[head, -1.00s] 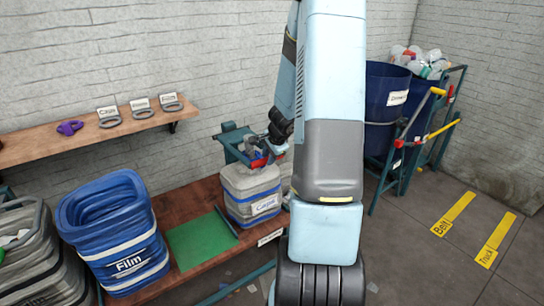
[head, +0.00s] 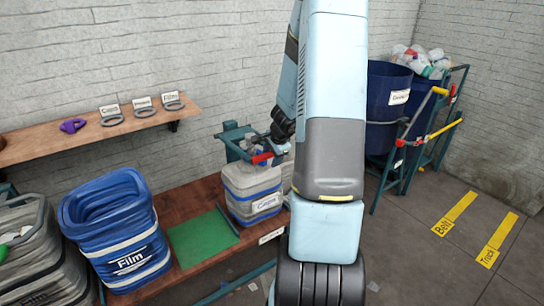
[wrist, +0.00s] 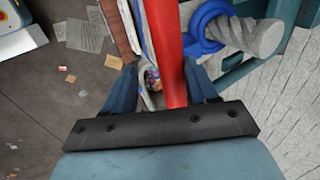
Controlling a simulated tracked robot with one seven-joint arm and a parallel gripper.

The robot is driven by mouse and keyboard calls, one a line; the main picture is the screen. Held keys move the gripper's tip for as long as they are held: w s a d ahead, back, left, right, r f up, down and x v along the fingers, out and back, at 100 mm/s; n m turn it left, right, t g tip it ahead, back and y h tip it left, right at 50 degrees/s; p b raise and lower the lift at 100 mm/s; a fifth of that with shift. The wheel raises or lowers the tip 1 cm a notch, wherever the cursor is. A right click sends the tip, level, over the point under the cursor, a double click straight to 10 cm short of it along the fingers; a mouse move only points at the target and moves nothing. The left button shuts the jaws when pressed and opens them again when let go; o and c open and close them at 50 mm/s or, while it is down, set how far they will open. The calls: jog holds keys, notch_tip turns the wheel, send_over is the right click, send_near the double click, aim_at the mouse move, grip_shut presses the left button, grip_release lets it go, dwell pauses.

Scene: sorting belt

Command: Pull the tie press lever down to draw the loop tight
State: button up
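The tie press (head: 237,142) is a teal frame at the back of the bench, above a grey bale with a blue band and a paper label (head: 265,204). Its red lever (head: 262,158) shows beside my gripper. In the wrist view the lever (wrist: 172,50) runs between the fingers of my gripper (wrist: 162,82). The fingers stand apart, with a gap on the lever's left; the lever lies nearer the right finger. A blue loop (wrist: 203,22) sits around a grey twisted neck (wrist: 258,36) right of the lever. My arm hides part of the press in the head view.
A blue Film bale (head: 120,240) and a green mat (head: 203,243) share the bench (head: 187,200). A wall shelf (head: 90,133) holds grey rings and a purple item. Blue bins (head: 388,105) and a cart stand right.

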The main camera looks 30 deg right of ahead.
jog(key=v, duration=1.3)
jog(key=shift+s+r, duration=0.2)
jog(key=shift+r, duration=0.1)
jog(key=s+a+r+n+y, duration=0.1)
jog(key=s+a+r+n, duration=0.25)
jog(key=a+r, duration=0.35)
jog(key=s+a+r+n, duration=0.3)
jog(key=a+r+n, duration=0.15)
jog(key=a, duration=0.35)
jog(key=s+a+r+n, duration=0.2)
jog(key=s+a+n, duration=0.2)
jog(key=s, duration=0.3)
jog(key=s+a+r+n+h, duration=0.1)
jog(key=s+a+r+n, duration=0.2)
jog(key=s, duration=0.4)
jog(key=a+n, duration=0.1)
jog(key=n, duration=0.1)
jog(key=shift+a+r+n+t, duration=0.25)
jog(key=shift+a+n+t, duration=0.05)
jog(key=shift+a+n, duration=0.1)
dwell(2.9)
